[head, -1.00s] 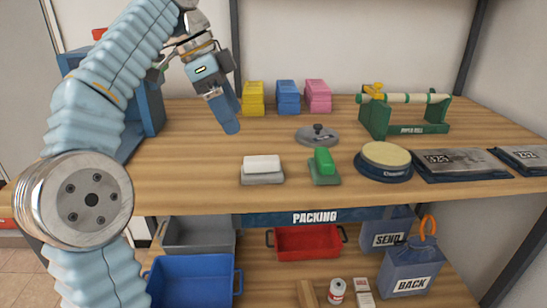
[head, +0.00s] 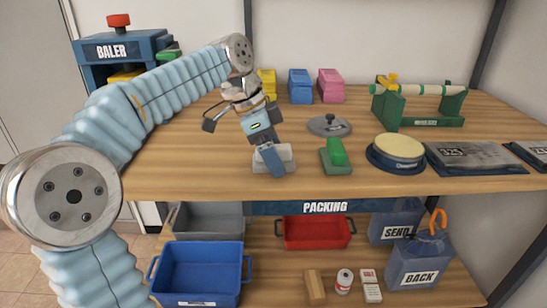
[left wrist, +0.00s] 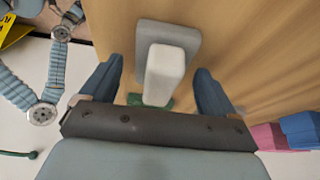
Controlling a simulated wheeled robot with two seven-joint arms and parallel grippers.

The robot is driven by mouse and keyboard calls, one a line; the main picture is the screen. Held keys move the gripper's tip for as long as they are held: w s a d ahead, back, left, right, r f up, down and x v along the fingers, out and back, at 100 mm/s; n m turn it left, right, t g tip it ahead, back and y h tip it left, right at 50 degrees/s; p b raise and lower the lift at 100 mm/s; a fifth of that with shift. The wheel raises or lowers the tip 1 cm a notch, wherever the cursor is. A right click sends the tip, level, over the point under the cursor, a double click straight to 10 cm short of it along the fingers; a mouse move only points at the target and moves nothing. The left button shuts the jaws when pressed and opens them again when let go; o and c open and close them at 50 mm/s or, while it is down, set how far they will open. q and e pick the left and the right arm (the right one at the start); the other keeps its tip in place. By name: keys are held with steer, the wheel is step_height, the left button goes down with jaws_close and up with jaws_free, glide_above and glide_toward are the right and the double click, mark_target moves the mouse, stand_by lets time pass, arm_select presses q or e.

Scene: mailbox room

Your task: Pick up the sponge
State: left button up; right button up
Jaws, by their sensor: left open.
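The sponge looks to be the white block (head: 286,153) lying on a flat grey base (head: 289,168) near the front of the table. In the left wrist view the white block (left wrist: 165,75) and its grey base (left wrist: 152,30) lie between two blue fingers. My left gripper (head: 270,162) is open above it, pointing down, with a finger hiding part of the block in the head view. The fingers (left wrist: 159,66) stand apart from the block on both sides. My right gripper is out of view.
A green block on a green base (head: 337,156) sits just right of the white block. Further right is a round cream pad in a blue dish (head: 397,152). Yellow, blue (head: 300,86) and pink (head: 330,86) stacks stand behind. Bins are on the shelf below.

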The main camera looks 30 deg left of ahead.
arm_select(q)
steer(key=c, duration=1.2)
steer(key=shift+o, duration=0.2)
steer(key=shift+r, duration=0.45)
steer(key=s+d+r, duration=0.6)
steer(key=s+r, duration=0.6)
steer(key=shift+s+b, duration=0.3)
steer(key=shift+b, duration=0.05)
